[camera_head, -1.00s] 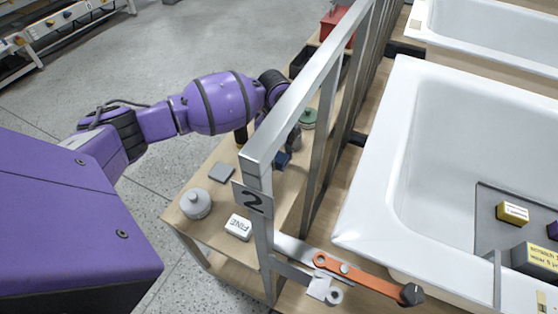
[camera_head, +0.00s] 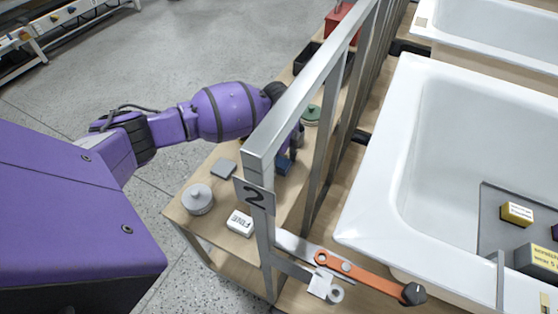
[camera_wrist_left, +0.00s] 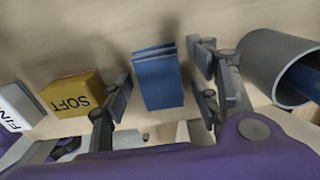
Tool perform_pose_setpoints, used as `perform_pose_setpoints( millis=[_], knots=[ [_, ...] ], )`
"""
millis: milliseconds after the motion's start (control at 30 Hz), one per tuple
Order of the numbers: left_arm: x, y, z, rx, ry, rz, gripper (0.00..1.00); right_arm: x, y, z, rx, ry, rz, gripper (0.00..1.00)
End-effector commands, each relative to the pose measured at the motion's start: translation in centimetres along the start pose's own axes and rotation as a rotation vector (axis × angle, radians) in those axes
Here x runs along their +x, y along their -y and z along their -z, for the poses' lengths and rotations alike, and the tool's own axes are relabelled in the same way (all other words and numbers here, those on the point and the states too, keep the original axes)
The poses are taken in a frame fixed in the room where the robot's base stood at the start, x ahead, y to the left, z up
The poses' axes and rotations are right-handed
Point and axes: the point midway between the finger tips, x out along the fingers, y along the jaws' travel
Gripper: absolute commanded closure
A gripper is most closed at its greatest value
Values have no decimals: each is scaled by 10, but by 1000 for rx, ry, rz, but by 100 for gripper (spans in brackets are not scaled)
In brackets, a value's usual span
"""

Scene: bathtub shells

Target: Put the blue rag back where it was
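The folded blue rag (camera_wrist_left: 158,80) is in the middle of the left wrist view, between the two fingers of my left gripper (camera_wrist_left: 165,95). The fingers are apart, with a gap visible on each side of the rag. In the head view a small part of the blue rag (camera_head: 284,165) shows on the wooden shelf (camera_head: 225,258) behind the metal frame. My left gripper (camera_head: 293,143) is there too, partly hidden by the frame post. I cannot tell whether the rag rests fully on the shelf. My right gripper is not in view.
A yellow SOFT block (camera_wrist_left: 72,94) and a white FINE block (camera_wrist_left: 17,108) lie left of the gripper. A grey tube (camera_wrist_left: 280,68) is close on the right. The metal frame (camera_head: 300,102) stands between shelf and bathtub (camera_head: 375,190). A grey lidded pot (camera_head: 198,199) stands near the shelf's front.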

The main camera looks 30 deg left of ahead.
Motion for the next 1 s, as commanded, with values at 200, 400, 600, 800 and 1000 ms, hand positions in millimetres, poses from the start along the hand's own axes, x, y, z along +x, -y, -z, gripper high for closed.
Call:
perform_pose_setpoints(
  millis=[200,400,600,800,1000],
  knots=[
    [-2,0,0,0,0,1,44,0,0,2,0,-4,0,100],
    [-27,2,0,0,1,5,44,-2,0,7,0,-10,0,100],
    [-72,2,0,1,1,6,44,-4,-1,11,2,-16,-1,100],
    [-107,1,0,1,0,3,44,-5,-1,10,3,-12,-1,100],
    [-123,0,0,-1,0,1,44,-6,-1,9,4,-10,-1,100]
  ],
)
